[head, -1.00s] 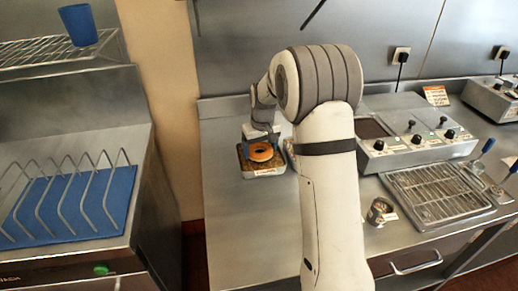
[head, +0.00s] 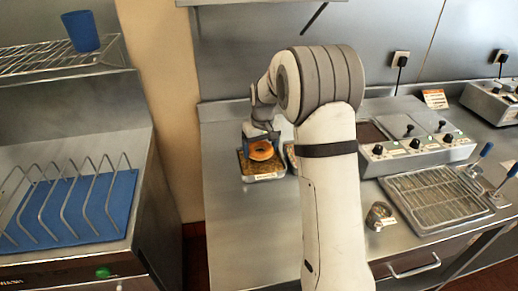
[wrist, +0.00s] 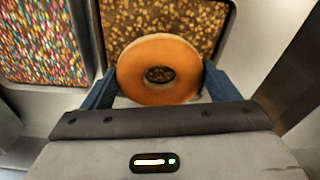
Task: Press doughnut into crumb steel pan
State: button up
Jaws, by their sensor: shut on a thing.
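The doughnut (wrist: 133,75) is an orange-brown ring in the wrist view, with crumb showing through its hole. My gripper (wrist: 160,82) is shut on it, with one blue finger at each side. The crumb pan (wrist: 212,18), a steel pan full of brown crumbs, lies beyond and beneath the doughnut. In the head view the doughnut (head: 262,152) shows over the crumb pan (head: 264,178), at the end of my arm. I cannot tell whether the doughnut touches the crumbs.
A pan of multicoloured sprinkles (wrist: 35,40) lies left of the crumb pan in the wrist view. In the head view a control unit (head: 415,145), a wire draining rack (head: 437,200) and a small tin (head: 379,215) stand to the right. Bare counter (head: 225,225) lies in front of the pan.

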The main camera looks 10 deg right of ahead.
notch_tip(320, 180, up, 6)
jog(key=p, duration=0.3)
jog(key=shift+r+p, duration=0.15)
jog(key=shift+p, duration=0.2)
dwell(0.5)
